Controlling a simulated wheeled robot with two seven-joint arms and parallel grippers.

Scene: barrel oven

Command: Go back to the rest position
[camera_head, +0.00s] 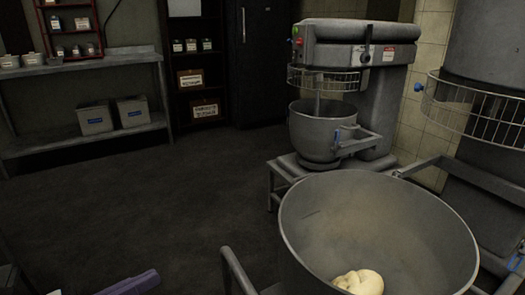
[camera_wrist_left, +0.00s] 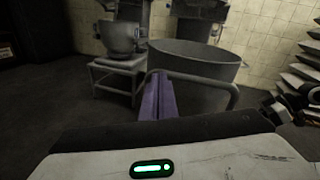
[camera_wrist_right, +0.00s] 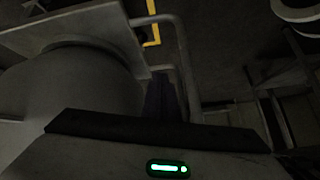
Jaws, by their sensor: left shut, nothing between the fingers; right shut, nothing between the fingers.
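My left gripper (camera_head: 146,279) shows its purple fingers at the bottom left of the head view, left of the near bowl's handle. In the left wrist view its fingers (camera_wrist_left: 157,94) are pressed together with nothing between them, pointing toward the big metal bowl (camera_wrist_left: 195,62). My right gripper is not visible in the head view. In the right wrist view its dark purple fingers (camera_wrist_right: 160,97) are together and empty, beside a metal tube handle (camera_wrist_right: 186,75) and a large rounded grey body (camera_wrist_right: 70,95).
The large bowl (camera_head: 310,225) at the front right holds pale dough (camera_head: 360,282); its tube handle (camera_head: 236,268) juts left. A mixer (camera_head: 340,60) with a smaller bowl (camera_head: 314,132) stands behind. A shelf table (camera_head: 100,58) is at the left. The floor (camera_head: 150,195) between is clear.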

